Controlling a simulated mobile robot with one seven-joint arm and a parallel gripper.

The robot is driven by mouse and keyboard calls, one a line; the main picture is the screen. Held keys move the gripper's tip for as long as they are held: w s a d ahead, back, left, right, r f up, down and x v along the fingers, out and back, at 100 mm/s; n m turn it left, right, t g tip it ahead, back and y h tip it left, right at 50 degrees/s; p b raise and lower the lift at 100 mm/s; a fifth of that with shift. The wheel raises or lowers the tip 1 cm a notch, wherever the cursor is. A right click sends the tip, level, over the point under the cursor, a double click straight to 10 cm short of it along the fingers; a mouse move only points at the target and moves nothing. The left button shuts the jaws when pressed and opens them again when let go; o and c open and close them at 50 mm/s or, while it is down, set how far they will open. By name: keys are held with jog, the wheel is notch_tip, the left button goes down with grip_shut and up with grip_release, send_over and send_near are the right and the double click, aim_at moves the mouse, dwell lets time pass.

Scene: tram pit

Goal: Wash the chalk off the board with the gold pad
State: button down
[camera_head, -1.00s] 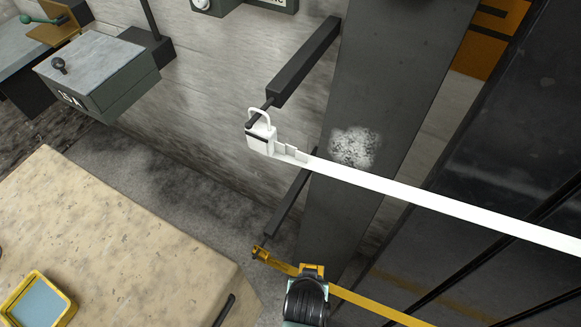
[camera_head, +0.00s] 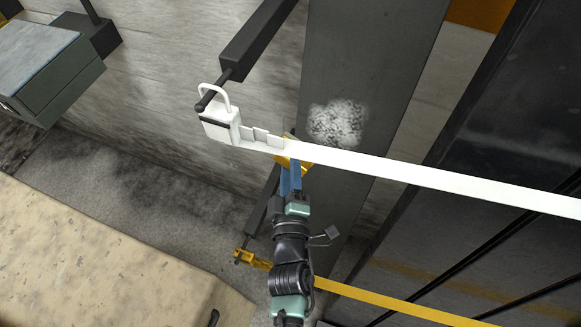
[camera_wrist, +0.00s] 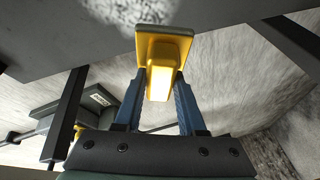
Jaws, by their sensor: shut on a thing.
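The board (camera_head: 345,65) is a tall dark grey panel with a patch of white chalk (camera_head: 336,122) on it. The chalk patch (camera_wrist: 122,12) also shows at the top of the wrist view. My gripper (camera_head: 290,178) is shut on the gold pad (camera_wrist: 163,48), gripping its raised yellow handle between two blue fingers. In the head view the gold pad (camera_head: 292,160) is mostly hidden by the white strap and the fingers. It is just below the chalk patch. I cannot tell whether it touches the board.
A white strap (camera_head: 420,178) with a padlock-like end (camera_head: 218,122) crosses in front of the board, close to my gripper. A yellow strap (camera_head: 390,305) runs below it. Dark bracket arms (camera_head: 258,40) stick out at left. A beige worktop (camera_head: 90,260) fills the lower left.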

jog(key=shift+w+d+f, duration=0.2)
jog(key=shift+w+d, duration=0.1)
jog(key=shift+w, duration=0.6)
jog(key=shift+w+d+f, duration=0.15)
jog(key=shift+w+d, duration=0.1)
jog(key=shift+w, duration=0.65)
jog(key=shift+w+d+f, duration=0.2)
jog(key=shift+w+d, duration=0.1)
jog(key=shift+w, duration=0.6)
jog(key=shift+w+d+f, duration=0.1)
jog(key=shift+w+d, duration=0.05)
jog(key=shift+w, duration=0.3)
jog(key=shift+w+d+f, duration=0.1)
jog(key=shift+w+d, duration=0.05)
jog(key=shift+w, duration=0.25)
